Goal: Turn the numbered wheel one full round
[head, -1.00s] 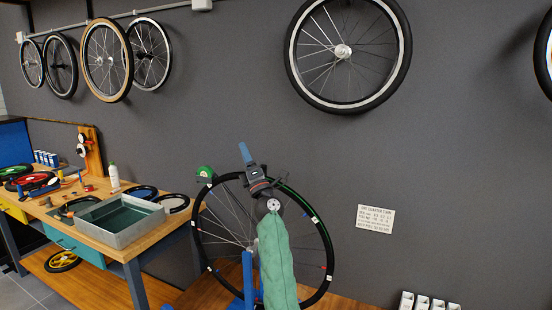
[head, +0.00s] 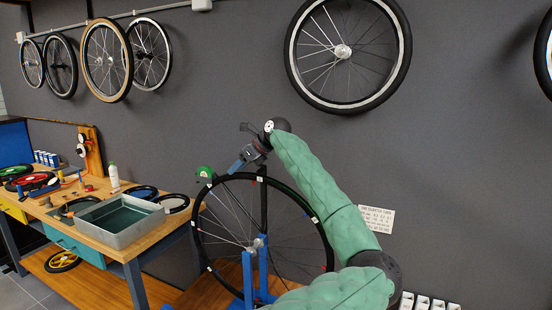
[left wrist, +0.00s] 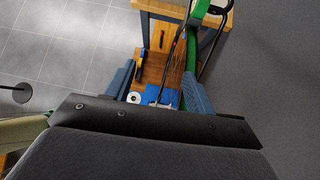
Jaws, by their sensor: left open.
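The wheel (head: 333,240) has a black rim with small white marks and a few coloured tags, too small to read. It stands upright on a blue stand (head: 248,280). A green piece (head: 205,172) sits at its upper left edge. My left gripper (head: 236,167) is at the top of the rim, left of centre, pointing down and left; I cannot tell if it touches the rim. In the left wrist view the two blue-grey fingers (left wrist: 158,85) are apart, and a green curved strip runs near the right one. My green-sleeved arm covers the wheel's lower right. My right gripper is not in view.
A wooden workbench (head: 95,232) at the left holds a grey tray (head: 150,236), small wheels and a white bottle (head: 114,175). Wheels hang on the dark wall above. A white sign (head: 383,215) is partly behind my arm. White holders (head: 422,302) stand at the bottom right.

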